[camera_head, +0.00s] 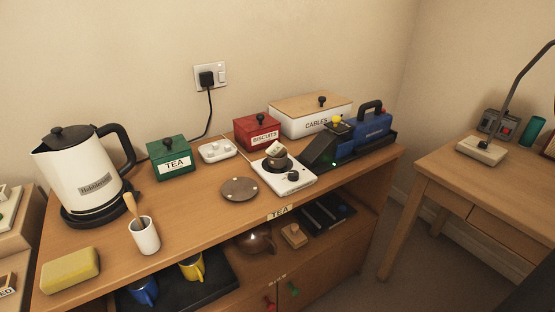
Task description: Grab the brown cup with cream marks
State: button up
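A small dark brown cup (278,162) stands on a white appliance with a black knob (290,178), right of the middle of the cabinet top. A pale cream piece (275,149) shows at its top; I cannot tell whether it is inside the cup or part of it. A round, flat brown disc with small pale marks (239,189) lies on the cabinet top, left of the appliance. My gripper is not in view.
A white kettle (85,175), green TEA box (170,158), red BISCUITS box (257,132), CABLES box (310,117) and blue machine (365,130) surround it. A white beaker (145,236) and yellow block (70,269) stand in front. The shelf below holds mugs and a brown pot (256,240).

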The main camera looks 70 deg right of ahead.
aim_at(279, 164)
jog(key=k+j+z, duration=0.15)
jog(key=z, duration=0.25)
jog(key=k+j+z, duration=0.15)
jog(key=z, duration=0.2)
jog(key=k+j+z, duration=0.1)
jog(key=z, duration=0.3)
